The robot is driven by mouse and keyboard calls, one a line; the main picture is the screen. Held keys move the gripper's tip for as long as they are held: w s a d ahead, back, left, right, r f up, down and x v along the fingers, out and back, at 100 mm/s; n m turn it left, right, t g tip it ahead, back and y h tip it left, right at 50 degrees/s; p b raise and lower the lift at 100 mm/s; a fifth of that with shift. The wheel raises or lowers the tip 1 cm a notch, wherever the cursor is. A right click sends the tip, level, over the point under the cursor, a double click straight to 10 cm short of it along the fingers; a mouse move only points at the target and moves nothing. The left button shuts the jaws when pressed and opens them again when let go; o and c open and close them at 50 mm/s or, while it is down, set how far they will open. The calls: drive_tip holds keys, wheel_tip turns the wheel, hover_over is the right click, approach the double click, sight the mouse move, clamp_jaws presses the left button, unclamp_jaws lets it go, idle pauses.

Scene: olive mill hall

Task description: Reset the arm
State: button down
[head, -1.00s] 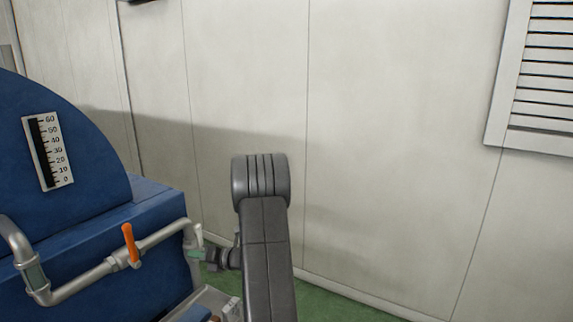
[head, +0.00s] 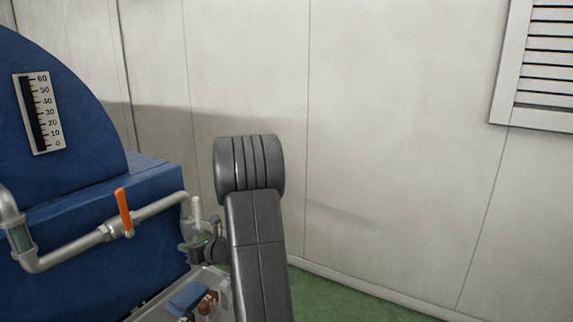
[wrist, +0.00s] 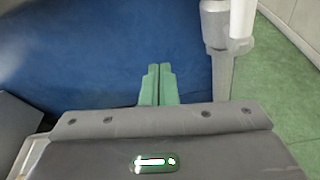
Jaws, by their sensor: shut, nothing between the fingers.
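My gripper shows in the wrist view (wrist: 159,84) as two green fingers, shut against each other with nothing between them. The blue machine body (wrist: 120,60) fills the view behind the fingers. In the head view my dark grey arm stands up in the middle, and the part of it near the pipe end is small and partly hidden by the arm link, so the fingers are hard to make out there.
A blue machine (head: 75,215) with a gauge (head: 38,113) stands at left. Its metal pipe (head: 75,255) has an orange lever (head: 124,212) and ends close to my arm. A tray (head: 165,312) with small items lies below. A pale wall (head: 400,150) stands behind; green floor (head: 330,295) is clear at right.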

drive_tip(key=shift+s+d+f+n+t+b, duration=0.2)
drive_tip(key=shift+s+d+f+n+b, duration=0.1)
drive_tip(key=shift+d+n+b, duration=0.4)
drive_tip(key=shift+s+d+f+n+t+b, duration=0.25)
drive_tip(key=shift+d+b, duration=0.25)
drive_tip(key=shift+b, duration=0.4)
drive_tip(key=shift+s, duration=0.1)
